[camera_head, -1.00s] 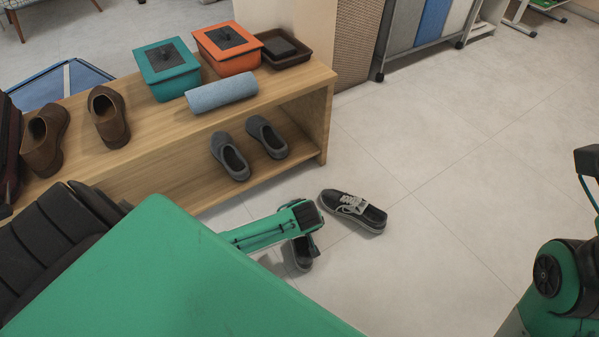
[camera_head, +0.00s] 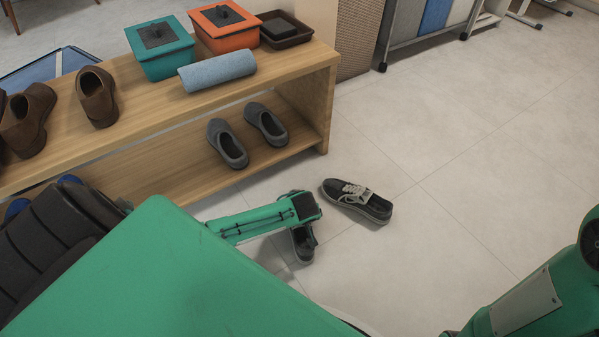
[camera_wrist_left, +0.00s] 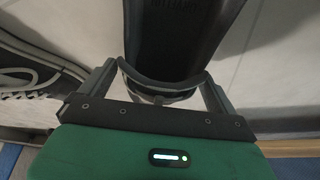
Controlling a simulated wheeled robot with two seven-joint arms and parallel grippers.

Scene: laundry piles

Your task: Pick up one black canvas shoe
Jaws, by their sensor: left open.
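One black canvas shoe (camera_head: 357,201) with pale laces lies on the floor in front of the shelf. A second dark shoe (camera_head: 303,246) lies to its lower left, partly hidden under my left arm's end. My left gripper (camera_wrist_left: 160,84) is open in the left wrist view, its fingers on either side of the heel end of this dark shoe (camera_wrist_left: 180,35). I cannot tell whether they touch it. The laced shoe (camera_wrist_left: 32,75) shows at the left of that view, outside the fingers. My right gripper is out of view.
A wooden shelf (camera_head: 325,110) carries brown shoes (camera_head: 97,97), a teal box (camera_head: 162,52), an orange box (camera_head: 224,28), a dark tray (camera_head: 286,32) and a rolled blue towel (camera_head: 217,71). Grey shoes (camera_head: 228,144) stand on its lower level. The floor (camera_head: 470,160) to the right is clear.

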